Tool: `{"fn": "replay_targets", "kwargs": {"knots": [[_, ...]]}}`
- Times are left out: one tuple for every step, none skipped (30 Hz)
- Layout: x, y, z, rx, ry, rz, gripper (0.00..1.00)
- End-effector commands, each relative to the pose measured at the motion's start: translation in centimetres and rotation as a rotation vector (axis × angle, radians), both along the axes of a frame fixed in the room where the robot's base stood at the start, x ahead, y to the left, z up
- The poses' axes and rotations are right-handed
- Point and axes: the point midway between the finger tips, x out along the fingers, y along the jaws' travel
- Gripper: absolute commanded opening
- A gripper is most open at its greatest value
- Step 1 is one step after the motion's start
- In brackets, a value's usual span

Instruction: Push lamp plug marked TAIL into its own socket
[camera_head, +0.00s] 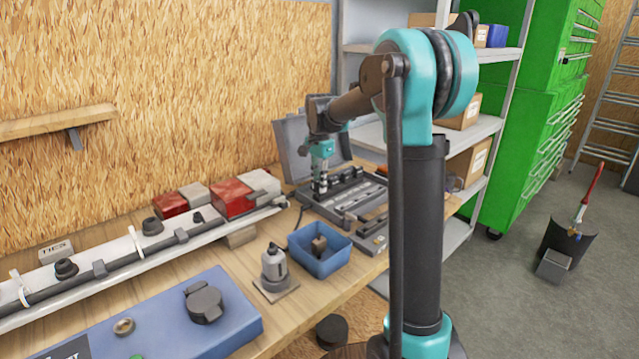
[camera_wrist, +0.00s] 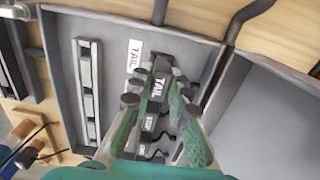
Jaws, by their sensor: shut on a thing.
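My gripper (camera_wrist: 160,94) points down into an open grey box (camera_head: 322,203), with its green fingers on either side of a dark plug marked TAIL (camera_wrist: 157,86). It is shut on that plug. In the head view my gripper (camera_head: 320,187) is small and the plug is hidden. A white TAIL label (camera_wrist: 134,55) lies beside the plug's upper left end. The socket is not clear in the wrist view, so I cannot tell whether the plug touches it. More dark labelled pieces (camera_wrist: 148,123) show below the plug between my fingers.
The box's raised lid (camera_head: 290,140) stands behind it. A dark cable (camera_wrist: 160,10) meets the box's edge.

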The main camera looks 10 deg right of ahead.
Motion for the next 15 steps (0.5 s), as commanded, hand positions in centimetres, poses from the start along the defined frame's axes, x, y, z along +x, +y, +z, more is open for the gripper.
{"fn": "replay_targets", "kwargs": {"knots": [[0.0, 0.0, 0.0, 0.0, 0.0, 0.0, 0.05], [0.0, 0.0, -0.01, 0.0, 0.0, 0.0, 0.05], [0.0, 0.0, -0.03, 0.0, 0.0, 0.0, 0.05], [0.0, 0.0, -0.04, 0.0, 0.0, 0.0, 0.05], [-0.01, -0.01, -0.07, 0.0, 0.0, 0.0, 0.05], [0.0, 0.0, -0.11, 0.0, 0.0, 0.0, 0.05], [0.0, 0.0, -0.15, 0.0, 0.0, 0.0, 0.05], [-0.01, -0.01, -0.19, 0.0, 0.0, 0.0, 0.05], [-0.01, -0.01, -0.25, 0.0, 0.0, 0.0, 0.05], [0.0, 0.0, -0.29, 0.0, 0.0, 0.0, 0.05], [-0.01, -0.01, -0.33, 0.0, 0.0, 0.0, 0.05], [-0.01, -0.01, -0.39, 0.0, 0.0, 0.0, 0.05], [-0.01, -0.01, -0.43, 0.0, 0.0, 0.0, 0.05], [-0.01, -0.01, -0.47, 0.0, 0.0, 0.0, 0.05], [-0.01, -0.01, -0.53, 0.0, 0.0, 0.0, 0.05]]}}
